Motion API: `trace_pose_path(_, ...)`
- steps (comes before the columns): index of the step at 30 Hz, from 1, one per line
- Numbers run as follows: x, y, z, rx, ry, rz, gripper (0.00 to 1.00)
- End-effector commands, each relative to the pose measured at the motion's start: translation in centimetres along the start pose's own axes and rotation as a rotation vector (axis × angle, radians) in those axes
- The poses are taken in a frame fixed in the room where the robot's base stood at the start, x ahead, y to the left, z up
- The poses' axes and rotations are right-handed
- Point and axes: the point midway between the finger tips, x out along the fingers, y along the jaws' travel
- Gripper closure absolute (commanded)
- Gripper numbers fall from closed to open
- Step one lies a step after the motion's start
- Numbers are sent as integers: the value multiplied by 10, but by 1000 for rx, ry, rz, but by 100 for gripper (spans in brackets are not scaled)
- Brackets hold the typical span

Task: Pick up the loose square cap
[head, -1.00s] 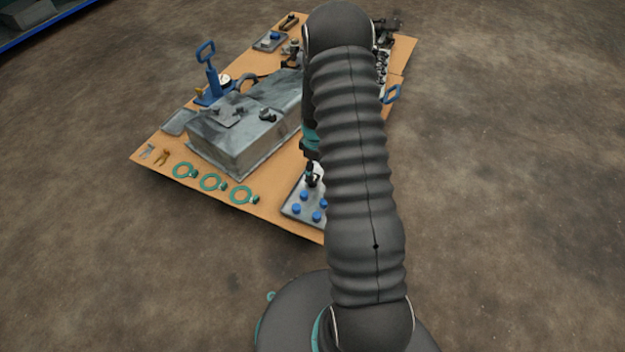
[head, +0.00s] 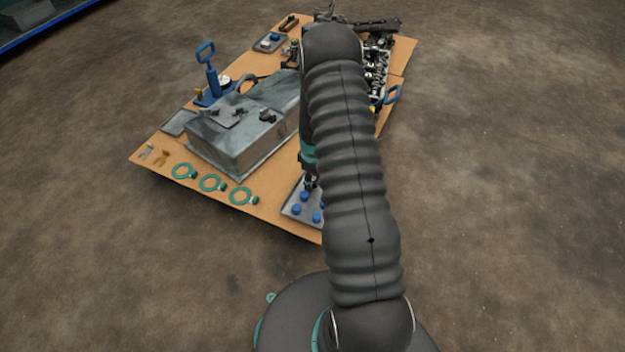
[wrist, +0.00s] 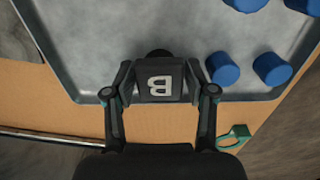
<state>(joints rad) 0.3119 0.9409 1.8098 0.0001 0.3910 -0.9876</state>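A dark square cap (wrist: 160,80) marked with a pale letter B sits between the fingers of my gripper (wrist: 160,78) in the wrist view. The finger pads lie against its left and right sides. It is over the grey metal tray (wrist: 90,35), near the tray's edge; whether it touches the tray is not clear. A dark round part (wrist: 158,54) shows just beyond the cap. In the head view my gripper is over the tray (head: 290,210) at the board's near end, and my arm hides most of it and the cap.
Several blue round caps (wrist: 222,68) stand in the tray, close to my right finger. Green rings (head: 212,183) lie left of the tray on the board (head: 150,175). A large grey metal block (head: 225,145) and a blue-handled tool (head: 212,85) stand farther back.

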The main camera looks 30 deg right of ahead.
Motion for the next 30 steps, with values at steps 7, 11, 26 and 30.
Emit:
trace_pose_path(7,0,0,0,0,0,0,91)
trace_pose_path(11,0,0,0,0,0,0,91)
trace_pose_path(26,-50,2,12,6,0,1,91)
trace_pose_path(30,-69,6,44,6,1,2,91)
